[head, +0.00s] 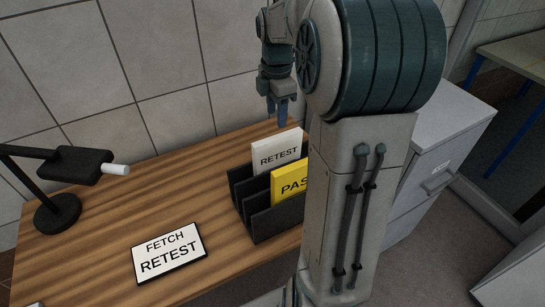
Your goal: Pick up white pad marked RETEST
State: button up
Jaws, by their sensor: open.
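The white pad marked RETEST (277,152) stands upright in the back slot of a dark rack (259,225) on the wooden table. A yellow pad (289,185), its lettering partly cut off by my arm and reading "PAS", stands in front of it in the same rack. My gripper (278,118) points down just above and behind the white pad's top edge, apart from it as far as I can tell. It is open and holds nothing visible. My arm hides the right end of the rack.
A sign reading FETCH RETEST (168,253) lies on the wooden table (100,228) at the front. A black lamp (58,212) stands at the left. A grey drawer cabinet (440,150) stands right of the table. A tiled wall (160,60) rises behind. The table's middle is clear.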

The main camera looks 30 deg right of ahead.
aim_at(277, 148)
jog(key=shift+w+d+f, duration=0.1)
jog(key=shift+w+d, duration=0.15)
jog(key=shift+d, duration=0.05)
jog(key=shift+f+n, duration=0.3)
jog(key=shift+f, duration=0.1)
notch_tip(277, 148, down, 13)
jog(key=shift+r+p, duration=0.1)
jog(key=shift+p, duration=0.35)
grip_shut()
